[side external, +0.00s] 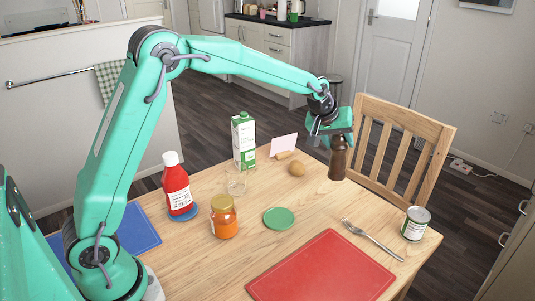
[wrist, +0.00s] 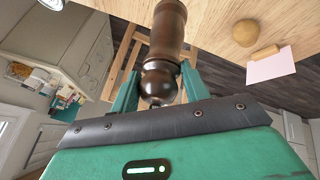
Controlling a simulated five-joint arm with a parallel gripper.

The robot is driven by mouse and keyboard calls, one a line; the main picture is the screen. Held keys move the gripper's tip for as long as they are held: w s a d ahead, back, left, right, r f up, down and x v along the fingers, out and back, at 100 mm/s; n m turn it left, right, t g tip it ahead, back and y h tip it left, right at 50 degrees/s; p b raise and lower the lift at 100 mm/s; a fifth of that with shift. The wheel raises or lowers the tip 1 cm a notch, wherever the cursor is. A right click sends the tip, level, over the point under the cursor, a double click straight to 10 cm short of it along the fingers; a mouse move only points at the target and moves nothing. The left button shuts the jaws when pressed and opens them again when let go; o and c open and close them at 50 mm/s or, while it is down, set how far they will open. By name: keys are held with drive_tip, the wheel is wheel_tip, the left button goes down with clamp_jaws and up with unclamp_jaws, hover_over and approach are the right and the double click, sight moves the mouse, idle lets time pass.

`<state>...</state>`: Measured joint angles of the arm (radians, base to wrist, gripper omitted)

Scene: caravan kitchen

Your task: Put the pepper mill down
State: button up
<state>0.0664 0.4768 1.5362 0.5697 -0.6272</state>
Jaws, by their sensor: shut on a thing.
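The dark brown pepper mill (side external: 338,164) is upright near the table's far right edge, beside the chair. It also shows in the wrist view (wrist: 168,30), with its rounded knob between the jaws. My gripper (side external: 335,137) is shut on the upper part of the pepper mill, from above. In the wrist view my gripper (wrist: 157,88) has a finger on each side of the mill. Whether the mill's base touches the wooden table (side external: 200,265) is hard to tell.
A potato (side external: 297,168), a pink card (side external: 284,146) and a milk carton (side external: 244,140) stand left of the mill. A green disc (side external: 279,218), sauce bottle (side external: 177,187), orange jar (side external: 223,217), red mat (side external: 325,268), fork (side external: 370,238) and can (side external: 415,224) are nearer. Bare table lies between.

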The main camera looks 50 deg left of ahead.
drive_tip(key=w+a+f, duration=0.4)
drive_tip(key=a+f, duration=0.1)
drive_tip(key=a, duration=0.3)
drive_tip(key=shift+w+f+y, duration=0.15)
drive_tip(key=shift+f+y, duration=0.05)
drive_tip(key=shift+y, duration=0.2)
drive_tip(key=shift+f, duration=2.15)
drive_tip(key=o, duration=1.4)
